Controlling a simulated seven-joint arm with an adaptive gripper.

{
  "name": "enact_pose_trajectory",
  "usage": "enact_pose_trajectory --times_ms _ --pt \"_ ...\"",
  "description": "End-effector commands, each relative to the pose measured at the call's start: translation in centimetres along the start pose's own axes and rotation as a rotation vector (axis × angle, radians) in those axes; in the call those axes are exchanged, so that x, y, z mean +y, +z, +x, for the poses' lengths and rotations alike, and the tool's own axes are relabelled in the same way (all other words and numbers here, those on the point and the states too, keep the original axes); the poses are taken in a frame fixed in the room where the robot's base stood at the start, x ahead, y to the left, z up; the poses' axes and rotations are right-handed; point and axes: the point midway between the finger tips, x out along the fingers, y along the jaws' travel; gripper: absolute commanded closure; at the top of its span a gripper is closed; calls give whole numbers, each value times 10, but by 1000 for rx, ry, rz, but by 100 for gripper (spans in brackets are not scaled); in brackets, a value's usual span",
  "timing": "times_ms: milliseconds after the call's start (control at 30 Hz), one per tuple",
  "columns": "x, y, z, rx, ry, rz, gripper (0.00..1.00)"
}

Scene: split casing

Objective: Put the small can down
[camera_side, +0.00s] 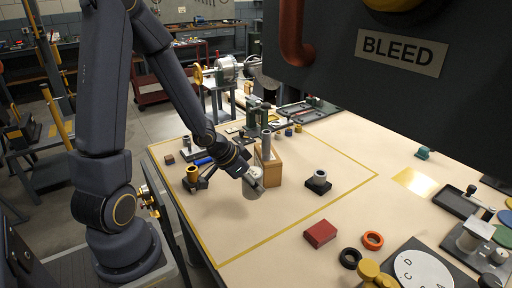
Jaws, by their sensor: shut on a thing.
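My gripper (251,172) is over the marked work area and is shut on the small can (253,190).
A wooden block (270,170) with a grey cylinder (266,143) stands close behind the can. A dark base with a grey ring (318,181) is to the right, and a brass-coloured part (192,175) to the left. A red block (320,233) lies in front. Bare table (270,222) lies between.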

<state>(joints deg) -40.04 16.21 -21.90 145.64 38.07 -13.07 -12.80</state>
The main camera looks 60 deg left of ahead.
Motion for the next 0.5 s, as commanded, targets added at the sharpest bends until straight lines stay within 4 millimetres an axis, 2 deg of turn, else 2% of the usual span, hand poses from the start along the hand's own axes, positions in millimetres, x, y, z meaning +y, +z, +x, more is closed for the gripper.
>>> enact_pose_trajectory --times_ms 167,300,400,500 --pt "-51 15 -10 0 -60 -90 85" --pt "-96 38 -25 1 -109 -168 85" --pt "-119 53 -34 1 -133 -206 85" --pt "-132 63 -40 1 -153 -238 85"
